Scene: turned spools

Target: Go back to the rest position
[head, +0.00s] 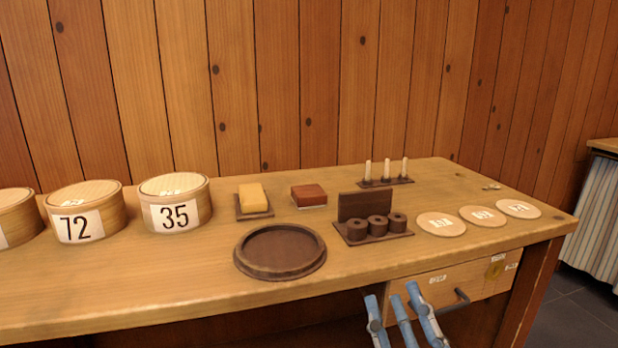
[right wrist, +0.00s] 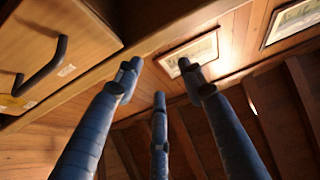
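My right gripper (head: 395,297) shows at the bottom of the head view, in front of the table's front side and left of the drawer handle (head: 462,297). Its blue fingers are spread apart with nothing between them. In the right wrist view the same gripper (right wrist: 160,76) is open and empty, its fingers pointing up toward the wooden wall. The drawer handle (right wrist: 42,68) is to their left, apart from them. The drawer (head: 440,284) looks closed. My left gripper is not in view.
On the wooden table (head: 150,285) stand round boxes numbered 72 (head: 85,212) and 35 (head: 174,204), a dark round tray (head: 280,270), a spool rack (head: 372,232), a peg stand (head: 386,182) and three discs (head: 482,216). The front left tabletop is clear.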

